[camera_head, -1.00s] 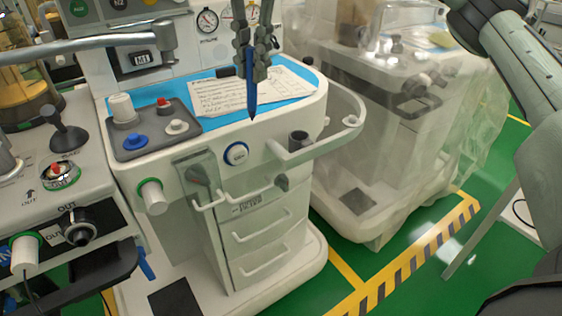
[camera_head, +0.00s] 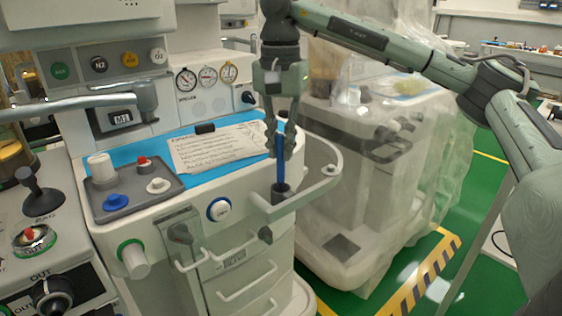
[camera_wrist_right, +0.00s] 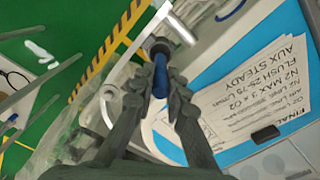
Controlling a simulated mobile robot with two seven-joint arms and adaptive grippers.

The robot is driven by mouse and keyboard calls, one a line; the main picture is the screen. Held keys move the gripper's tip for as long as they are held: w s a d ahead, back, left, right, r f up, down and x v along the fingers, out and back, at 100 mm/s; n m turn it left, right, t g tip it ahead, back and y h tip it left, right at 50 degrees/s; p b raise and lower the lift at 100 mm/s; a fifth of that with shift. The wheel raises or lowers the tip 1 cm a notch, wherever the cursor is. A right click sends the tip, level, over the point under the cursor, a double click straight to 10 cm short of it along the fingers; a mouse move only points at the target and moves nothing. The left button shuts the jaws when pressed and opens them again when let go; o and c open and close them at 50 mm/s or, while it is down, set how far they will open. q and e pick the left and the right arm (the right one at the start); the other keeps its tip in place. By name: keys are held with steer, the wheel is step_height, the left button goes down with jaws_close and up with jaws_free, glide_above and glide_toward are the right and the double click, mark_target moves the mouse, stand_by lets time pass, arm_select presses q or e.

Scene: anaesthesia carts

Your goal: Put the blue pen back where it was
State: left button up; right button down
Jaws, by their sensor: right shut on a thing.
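The blue pen (camera_head: 281,158) is upright in my right gripper (camera_head: 280,140), which is shut on it near the right front corner of the cart. Its lower end meets the opening of a small dark cylindrical holder (camera_head: 280,193) on the cart's rail. I cannot tell how deep the tip is in it. In the right wrist view the pen (camera_wrist_right: 160,78) lies between the fingers and points at the round holder (camera_wrist_right: 158,48). My left gripper is not in view.
A curved white rail (camera_head: 328,180) surrounds the holder. A plastic-covered cart (camera_head: 385,190) stands close on the right.

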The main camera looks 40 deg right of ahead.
mark_target(281, 180)
step_height(281, 180, down, 3)
steer(key=shift+f, duration=0.5)
steer(key=shift+f, duration=0.2)
steer(key=c, duration=1.8)
jaws_free()
steer(key=shift+r, duration=0.1)
